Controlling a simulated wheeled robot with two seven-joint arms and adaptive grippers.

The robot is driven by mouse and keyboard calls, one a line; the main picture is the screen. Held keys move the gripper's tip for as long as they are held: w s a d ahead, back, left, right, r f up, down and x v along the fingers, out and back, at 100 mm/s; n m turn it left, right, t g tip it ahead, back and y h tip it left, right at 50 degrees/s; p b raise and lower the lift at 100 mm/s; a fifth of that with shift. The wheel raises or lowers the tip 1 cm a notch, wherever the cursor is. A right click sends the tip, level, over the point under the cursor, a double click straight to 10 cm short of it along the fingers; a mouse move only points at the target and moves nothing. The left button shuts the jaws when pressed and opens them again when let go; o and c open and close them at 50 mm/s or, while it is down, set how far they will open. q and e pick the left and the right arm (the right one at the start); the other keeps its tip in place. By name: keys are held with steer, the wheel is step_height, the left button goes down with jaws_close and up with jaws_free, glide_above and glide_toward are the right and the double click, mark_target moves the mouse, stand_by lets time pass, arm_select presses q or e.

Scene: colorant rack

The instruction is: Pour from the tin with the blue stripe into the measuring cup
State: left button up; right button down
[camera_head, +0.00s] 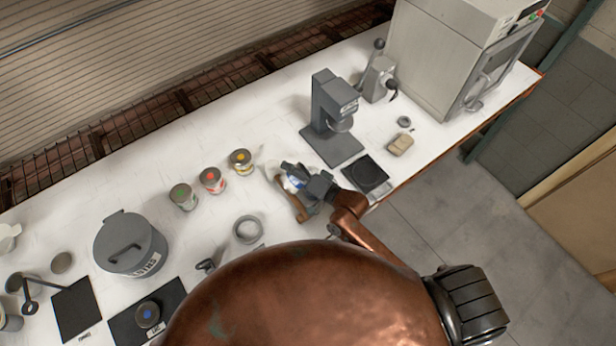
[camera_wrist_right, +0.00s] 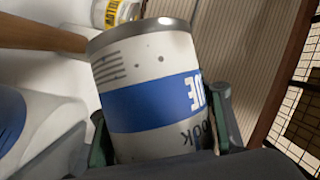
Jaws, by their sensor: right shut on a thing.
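The tin with the blue stripe (camera_wrist_right: 155,95) fills the middle of the right wrist view, between the two fingers of my right gripper. It has a pale label, a blue band and a grey metal rim. My right gripper (camera_head: 297,181) is shut on this tin (camera_head: 293,184) above the bench in the head view, right of the yellow-marked tin. The gripper partly hides the tin, and its exact tilt is hard to tell. A grey, ring-like round item (camera_head: 248,229) lies left of the gripper; I cannot tell whether it is the measuring cup. My left gripper is not seen.
Tins marked green (camera_head: 183,196), red (camera_head: 212,180) and yellow (camera_head: 241,161) stand left of the gripper. A grey stand machine (camera_head: 328,120) and a black scale (camera_head: 365,174) are to the right. A lidded grey pot (camera_head: 130,242) stands at the left.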

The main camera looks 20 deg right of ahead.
arm_select(q)
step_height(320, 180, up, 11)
steer(key=p, duration=1)
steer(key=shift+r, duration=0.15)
arm_select(e)
steer(key=s+a+f+n+g+h, duration=0.1)
steer(key=a+f+n+h, duration=0.3)
steer(key=n, duration=0.4)
steer(key=shift+s+a+f+n+h, duration=0.2)
steer(key=shift+a+n+h, duration=0.1)
steer(key=shift+a+h, duration=0.35)
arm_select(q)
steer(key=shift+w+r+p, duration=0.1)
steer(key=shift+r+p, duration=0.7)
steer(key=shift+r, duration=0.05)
arm_select(e)
steer(key=shift+d+r, duration=0.1)
steer(key=shift+r, duration=2.35)
